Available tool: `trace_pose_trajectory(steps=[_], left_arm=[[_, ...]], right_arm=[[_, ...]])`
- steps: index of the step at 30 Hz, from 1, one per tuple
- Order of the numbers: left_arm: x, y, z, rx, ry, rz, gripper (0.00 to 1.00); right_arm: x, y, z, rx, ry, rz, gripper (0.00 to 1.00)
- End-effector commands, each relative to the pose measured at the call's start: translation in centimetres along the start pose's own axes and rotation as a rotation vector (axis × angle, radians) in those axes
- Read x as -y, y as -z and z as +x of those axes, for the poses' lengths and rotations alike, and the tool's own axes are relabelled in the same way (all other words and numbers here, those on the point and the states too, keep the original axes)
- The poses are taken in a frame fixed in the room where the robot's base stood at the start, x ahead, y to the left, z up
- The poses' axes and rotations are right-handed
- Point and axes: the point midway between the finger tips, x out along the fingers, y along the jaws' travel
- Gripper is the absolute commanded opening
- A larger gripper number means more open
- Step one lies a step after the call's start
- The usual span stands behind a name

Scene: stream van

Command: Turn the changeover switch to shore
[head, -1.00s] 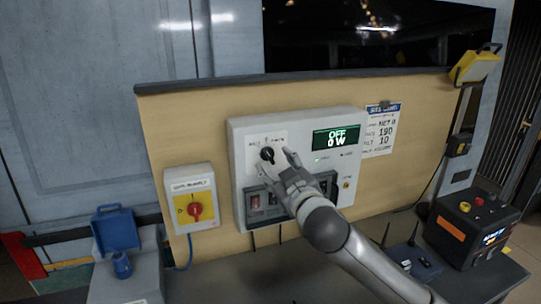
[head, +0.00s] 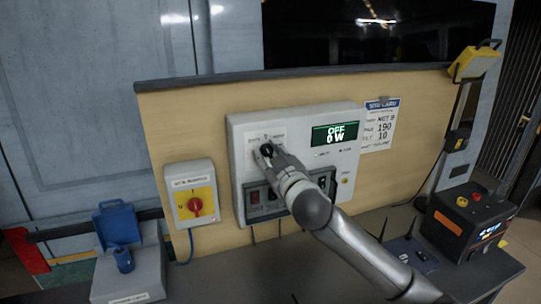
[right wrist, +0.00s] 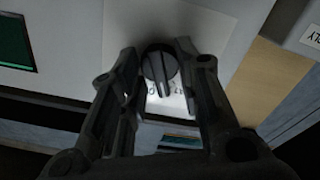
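The changeover switch is a black rotary knob (head: 266,150) on a white label, on the upper left of the grey-white panel (head: 240,135). My right gripper (head: 265,154) is at the knob. In the right wrist view the knob (right wrist: 159,64) sits between the tips of the two open fingers (right wrist: 158,70), with a gap visible at each side. Whether a finger touches it I cannot tell. The panel display (head: 335,133) reads OFF and 0 W. My left gripper is not in view.
A blue-lidded socket (head: 117,226) stands at the lower left. Covered breakers (head: 255,198) sit below the knob. A black box with coloured buttons (head: 465,220) stands at the right.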

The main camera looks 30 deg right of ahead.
Motion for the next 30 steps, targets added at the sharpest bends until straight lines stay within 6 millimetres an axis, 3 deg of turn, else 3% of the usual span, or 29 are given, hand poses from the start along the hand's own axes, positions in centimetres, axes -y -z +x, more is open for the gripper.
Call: trace_pose_trajectory(steps=[3,14,30], left_arm=[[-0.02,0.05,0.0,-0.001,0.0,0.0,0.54],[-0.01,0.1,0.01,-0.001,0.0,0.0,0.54],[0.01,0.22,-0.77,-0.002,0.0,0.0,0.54]], right_arm=[[0.03,-0.01,-0.01,0.0,0.001,0.0,0.07],[0.06,-0.05,-0.02,0.001,0.001,0.062,0.07],[-0.03,0.04,-0.02,0.002,0.0,0.507,0.07]])
